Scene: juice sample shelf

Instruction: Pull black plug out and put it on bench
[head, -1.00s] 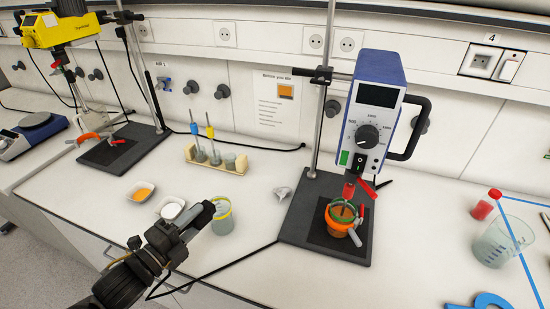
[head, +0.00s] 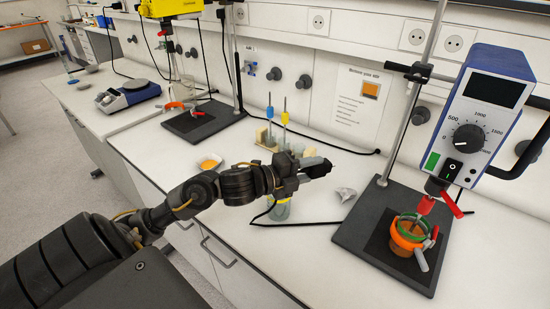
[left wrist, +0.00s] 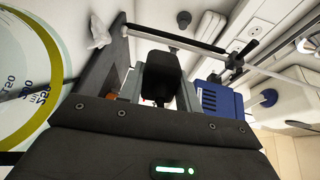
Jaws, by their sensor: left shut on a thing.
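My left gripper (head: 312,166) is shut on a black plug (left wrist: 162,76) and holds it in the air above the bench (head: 300,255), left of the stirrer stand. In the left wrist view the plug sits between the grey fingers; its prongs cannot be made out. A thin black cable shows below the gripper in the head view and runs right toward the stand base. White wall sockets (head: 415,36) are at the back, with no plug seen in them. My right gripper is not in view.
A blue and white stirrer (head: 487,110) stands on a black base (head: 352,240) over an orange beaker (head: 405,238). A glass beaker (head: 279,210) is below the gripper. A tube rack (head: 263,140) and a dish of orange powder (head: 210,162) are behind. The bench front is mostly clear.

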